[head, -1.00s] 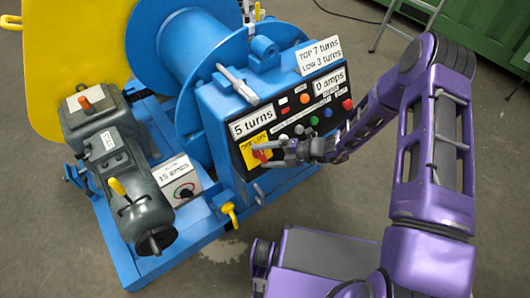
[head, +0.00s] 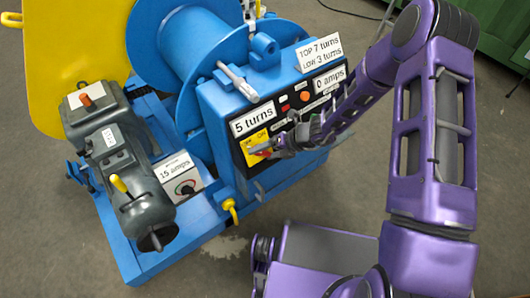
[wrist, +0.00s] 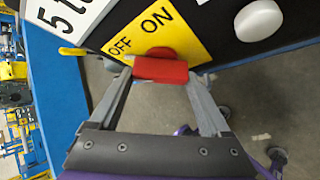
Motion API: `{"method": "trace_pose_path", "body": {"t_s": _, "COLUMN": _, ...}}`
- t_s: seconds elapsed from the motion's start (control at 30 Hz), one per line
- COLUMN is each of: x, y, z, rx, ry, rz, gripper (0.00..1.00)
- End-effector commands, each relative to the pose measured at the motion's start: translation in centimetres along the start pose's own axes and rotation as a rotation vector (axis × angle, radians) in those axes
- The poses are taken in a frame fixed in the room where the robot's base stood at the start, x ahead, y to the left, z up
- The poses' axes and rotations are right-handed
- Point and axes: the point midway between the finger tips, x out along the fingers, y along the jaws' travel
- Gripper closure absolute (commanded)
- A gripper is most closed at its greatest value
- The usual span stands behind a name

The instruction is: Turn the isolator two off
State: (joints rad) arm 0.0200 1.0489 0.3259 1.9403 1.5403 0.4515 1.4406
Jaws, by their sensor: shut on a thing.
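The isolator is a red handle (wrist: 160,70) on a yellow plate (wrist: 155,38) marked OFF and ON, low on the front of the blue control box. The yellow plate also shows in the head view (head: 251,142), partly covered by my gripper (head: 272,152). In the wrist view my gripper (wrist: 162,76) is shut on the red handle, with one grey finger at each end of it. The handle lies level across that picture, below the two words. I cannot tell which word it points to. No number shows on the plate.
A "5 turns" label (head: 252,120) and a "0 amps" label (head: 330,79) are on the same panel. A white round knob (wrist: 258,20) sits right of the plate. A grey motor (head: 116,165) and a "15 amps" box (head: 180,181) stand left. My arm hides several panel buttons.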

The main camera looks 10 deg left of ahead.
Motion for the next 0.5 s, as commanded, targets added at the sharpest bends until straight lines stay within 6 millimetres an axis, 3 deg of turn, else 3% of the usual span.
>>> {"method": "trace_pose_path", "body": {"t_s": 0.43, "x": -0.11, "y": -0.11, "z": 0.18, "rx": -0.010, "ry": -0.003, "rz": -0.009, "gripper": 0.74}}
{"method": "trace_pose_path", "body": {"t_s": 0.47, "x": -0.11, "y": -0.11, "z": 0.19, "rx": -0.010, "ry": -0.004, "rz": -0.009, "gripper": 0.17}}
{"method": "trace_pose_path", "body": {"t_s": 0.5, "x": -0.11, "y": -0.11, "z": 0.18, "rx": -0.009, "ry": -0.003, "rz": -0.009, "gripper": 0.10}}
